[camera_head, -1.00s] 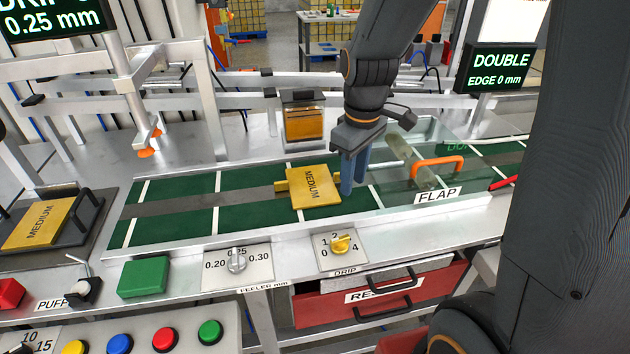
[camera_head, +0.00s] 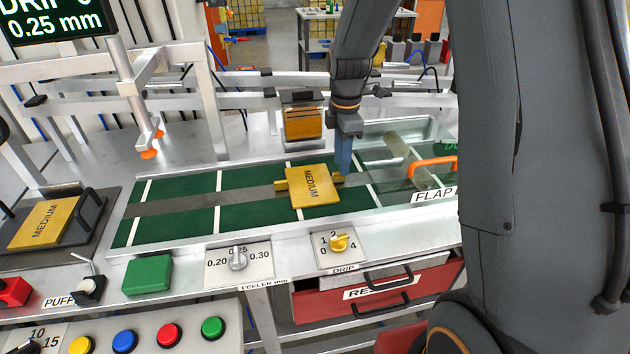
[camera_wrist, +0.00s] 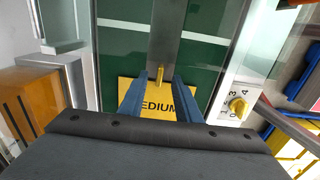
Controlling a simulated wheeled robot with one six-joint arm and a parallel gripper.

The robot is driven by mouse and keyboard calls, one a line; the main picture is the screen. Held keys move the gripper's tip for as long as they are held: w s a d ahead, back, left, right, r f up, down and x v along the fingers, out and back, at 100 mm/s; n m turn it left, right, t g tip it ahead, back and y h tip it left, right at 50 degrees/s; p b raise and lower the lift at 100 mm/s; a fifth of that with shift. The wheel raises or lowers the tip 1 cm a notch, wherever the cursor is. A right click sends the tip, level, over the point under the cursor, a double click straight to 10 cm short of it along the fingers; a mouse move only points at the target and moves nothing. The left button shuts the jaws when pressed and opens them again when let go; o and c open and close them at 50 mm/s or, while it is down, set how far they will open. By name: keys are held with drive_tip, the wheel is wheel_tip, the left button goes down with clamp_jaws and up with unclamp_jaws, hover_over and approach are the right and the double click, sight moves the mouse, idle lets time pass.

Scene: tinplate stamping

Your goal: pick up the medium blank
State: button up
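The medium blank is a yellow plate marked MEDIUM (camera_head: 312,187), lying on the green conveyor belt (camera_head: 255,207). It also shows in the wrist view (camera_wrist: 150,92), between and beyond my fingers, its lettering partly covered. My gripper (camera_head: 342,172) is at the blank's right edge in the head view. In the wrist view the two blue fingers of my gripper (camera_wrist: 160,100) stand apart, one on each side of the blank's middle. Whether they touch the blank cannot be told. A second yellow plate marked MEDIUM (camera_head: 45,222) lies in a dark holder at the far left.
A clear flap with an orange handle (camera_head: 432,166) stands right of my gripper. Feeler and drip knobs (camera_head: 238,259), a green block (camera_head: 147,274) and several buttons line the front. The belt left of the blank is clear.

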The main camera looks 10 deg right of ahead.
sight(317, 179)
drive_tip(key=shift+f+p, duration=0.6)
drive_tip(key=shift+f, duration=1.25)
clamp_jaws()
